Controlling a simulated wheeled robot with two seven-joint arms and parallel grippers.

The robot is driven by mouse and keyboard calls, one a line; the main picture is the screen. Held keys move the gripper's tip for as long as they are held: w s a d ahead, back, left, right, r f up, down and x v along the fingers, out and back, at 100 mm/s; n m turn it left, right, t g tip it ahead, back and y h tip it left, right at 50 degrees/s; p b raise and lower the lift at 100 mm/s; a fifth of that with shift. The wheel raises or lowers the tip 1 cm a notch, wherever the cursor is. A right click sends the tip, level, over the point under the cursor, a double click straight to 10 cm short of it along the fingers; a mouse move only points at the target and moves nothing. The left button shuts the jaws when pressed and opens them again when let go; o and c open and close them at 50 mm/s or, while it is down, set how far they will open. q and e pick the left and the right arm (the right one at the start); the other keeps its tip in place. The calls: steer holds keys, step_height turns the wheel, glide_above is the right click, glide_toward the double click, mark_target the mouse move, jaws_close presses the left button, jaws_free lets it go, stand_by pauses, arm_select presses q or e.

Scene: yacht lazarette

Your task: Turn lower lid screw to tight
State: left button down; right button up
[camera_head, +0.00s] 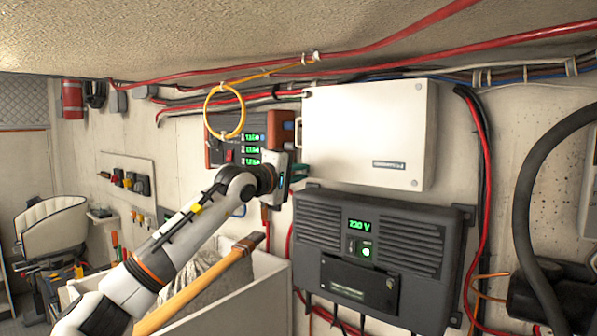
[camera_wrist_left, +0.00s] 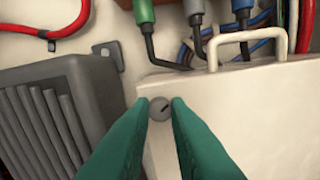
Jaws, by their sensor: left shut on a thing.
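The white box lid (camera_head: 365,135) is on the wall; it also fills the right of the left wrist view (camera_wrist_left: 250,110). A round grey lid screw (camera_wrist_left: 161,108) with a dark slanted slot sits near its lower left corner. My left gripper (camera_head: 301,171) reaches that corner. In the left wrist view its green fingers (camera_wrist_left: 161,107) are shut on the screw, one on each side. The screw is hidden in the head view. Other screws show at the lid's upper right (camera_head: 418,87) and lower right (camera_head: 414,183). My right gripper is not in view.
A dark inverter (camera_head: 375,255) with a green 230 V display hangs just below the lid. A lid handle (camera_wrist_left: 248,42) and plugged cables (camera_wrist_left: 195,35) are close by. A yellow ring (camera_head: 225,111) hangs before the display panel (camera_head: 247,150). A wooden shaft (camera_head: 205,285) stands below my arm.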

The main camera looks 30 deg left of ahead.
arm_select(q)
steer(key=m+p, duration=0.1)
steer(key=m, duration=0.3)
steer(key=shift+f+m+p, duration=0.2)
steer(key=shift+m+p, duration=0.1)
steer(key=shift+m, duration=1.2)
steer(key=c, duration=1.4)
jaws_free()
steer(key=shift+o, duration=0.2)
steer(key=shift+s, duration=0.1)
steer(key=s+b, duration=0.6)
steer(key=s, duration=0.5)
steer(key=shift+s+a, duration=0.35)
steer(key=shift+a, duration=0.1)
